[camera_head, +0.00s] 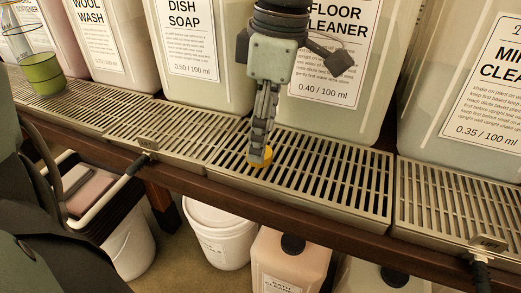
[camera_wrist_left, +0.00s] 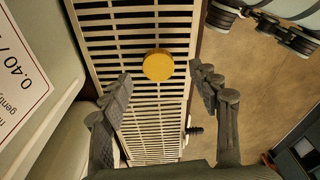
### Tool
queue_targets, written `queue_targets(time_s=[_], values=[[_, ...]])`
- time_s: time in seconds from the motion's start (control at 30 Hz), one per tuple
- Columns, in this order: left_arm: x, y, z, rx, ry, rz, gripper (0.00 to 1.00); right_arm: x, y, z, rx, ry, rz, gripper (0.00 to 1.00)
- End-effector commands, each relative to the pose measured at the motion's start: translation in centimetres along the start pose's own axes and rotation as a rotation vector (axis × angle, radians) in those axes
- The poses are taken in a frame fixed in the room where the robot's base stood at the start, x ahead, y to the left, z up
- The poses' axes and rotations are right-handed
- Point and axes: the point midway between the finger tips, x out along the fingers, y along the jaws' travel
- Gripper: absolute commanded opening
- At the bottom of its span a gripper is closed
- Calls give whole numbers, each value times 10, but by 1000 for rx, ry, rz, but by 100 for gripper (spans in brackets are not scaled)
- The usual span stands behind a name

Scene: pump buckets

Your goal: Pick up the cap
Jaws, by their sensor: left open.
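A round yellow cap (camera_head: 265,160) lies on the metal drip grate (camera_head: 330,175) in front of the floor cleaner container, near the grate's front edge. My left gripper (camera_head: 260,153) points down at the cap in the head view, and its fingers partly hide it. In the left wrist view the cap (camera_wrist_left: 158,65) shows whole. The open fingers of my left gripper (camera_wrist_left: 161,75) stand on either side of it there, with gaps and nothing held. I cannot tell how far above the grate the fingertips are.
Large containers stand behind the grates, such as the floor cleaner (camera_head: 323,60) and dish soap (camera_head: 197,90). A green cup (camera_head: 41,75) stands on the left grate. A white bucket (camera_head: 216,240) and a pink jug (camera_head: 287,262) stand below the shelf.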

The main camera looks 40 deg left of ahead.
Motion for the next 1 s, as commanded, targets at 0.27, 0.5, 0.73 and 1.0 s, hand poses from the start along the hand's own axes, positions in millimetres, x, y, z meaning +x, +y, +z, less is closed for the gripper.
queue_targets(time_s=[0.27,0.5,0.73,1.0], values=[[28,1,-1,-1,-1,-1,61,0,2,-1,3,3,4,0],[28,1,-1,-1,-1,0,56,0,2,-2,3,7,4,0],[28,1,-1,-1,-1,0,28,0,2,-3,4,8,5,0],[28,1,-1,0,-1,0,27,0,3,-3,5,9,5,0]])
